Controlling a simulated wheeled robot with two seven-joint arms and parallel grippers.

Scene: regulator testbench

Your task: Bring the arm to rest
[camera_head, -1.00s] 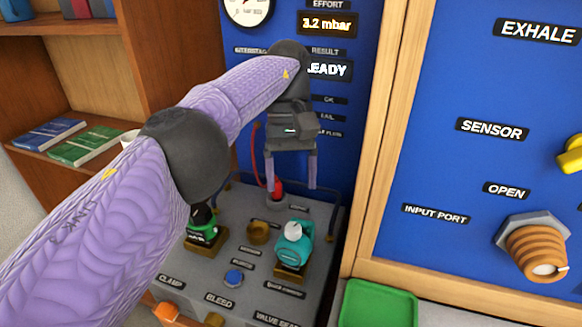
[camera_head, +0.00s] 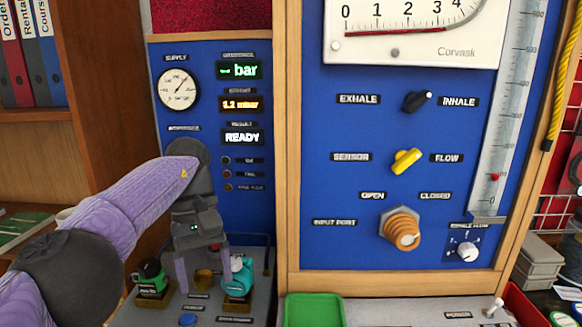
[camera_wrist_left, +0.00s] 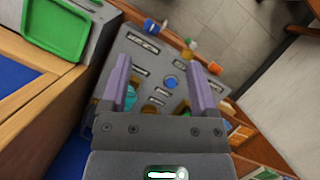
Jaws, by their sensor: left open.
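My left arm comes in from the left in the head view, with lilac links and dark joints. Its left gripper (camera_head: 203,272) points down over the grey testbench deck. The gripper is open, with its two lilac fingers apart and nothing between them. In the left wrist view the fingers (camera_wrist_left: 160,90) stand apart above the deck (camera_wrist_left: 150,68), with a blue button (camera_wrist_left: 171,82) showing beyond them. A teal fitting (camera_head: 239,274) sits right of the gripper and a green-and-black fitting (camera_head: 150,277) left of it. My right gripper is not in view.
A blue panel with a supply gauge (camera_head: 178,88) and a READY display (camera_head: 243,137) stands behind the arm. A larger panel carries a yellow knob (camera_head: 406,161) and an orange input port (camera_head: 402,229). A green tray (camera_head: 314,310) lies at its foot. A wooden shelf (camera_head: 95,95) stands left.

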